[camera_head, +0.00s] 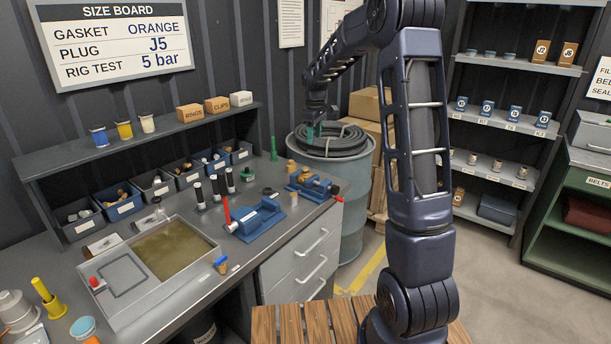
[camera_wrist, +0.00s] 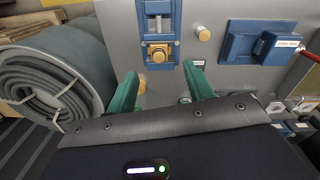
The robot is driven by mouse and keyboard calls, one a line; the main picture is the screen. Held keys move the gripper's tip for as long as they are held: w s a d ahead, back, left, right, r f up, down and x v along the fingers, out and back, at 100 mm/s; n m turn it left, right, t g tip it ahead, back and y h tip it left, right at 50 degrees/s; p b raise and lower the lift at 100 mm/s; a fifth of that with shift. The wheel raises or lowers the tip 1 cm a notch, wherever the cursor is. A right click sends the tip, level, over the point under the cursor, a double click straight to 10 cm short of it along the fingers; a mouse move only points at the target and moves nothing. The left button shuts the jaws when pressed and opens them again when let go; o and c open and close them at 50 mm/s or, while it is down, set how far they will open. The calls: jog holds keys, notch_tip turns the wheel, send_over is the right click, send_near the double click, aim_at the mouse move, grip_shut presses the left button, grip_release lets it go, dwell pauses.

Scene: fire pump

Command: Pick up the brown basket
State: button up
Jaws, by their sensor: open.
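I cannot make out a brown basket in either view. In the head view my gripper (camera_head: 313,131) is beside the coiled hose on the drum, near the bench's far end. In the wrist view a blue vise (camera_wrist: 157,20) with a brass piece lies ahead of the fingers.
The drum (camera_head: 342,195) bears a coiled black hose (camera_head: 335,138). The workbench (camera_head: 235,262) carries vises, a wash tray (camera_head: 110,290) and small bins. Brown cardboard boxes (camera_head: 372,105) are stacked behind the drum. Shelves stand at the right; the floor (camera_head: 500,290) before them is clear.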

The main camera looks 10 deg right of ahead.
jog(key=n, duration=0.1)
send_over(306, 168)
notch_tip(306, 168, down, 5)
jog(key=shift+g, duration=0.3)
notch_tip(306, 168, down, 6)
jog(key=shift+d+r, duration=0.1)
jog(key=shift+r, duration=0.1)
jog(key=shift+s+f, duration=0.15)
jog(key=shift+f, duration=2.5)
jog(key=c, duration=1.1)
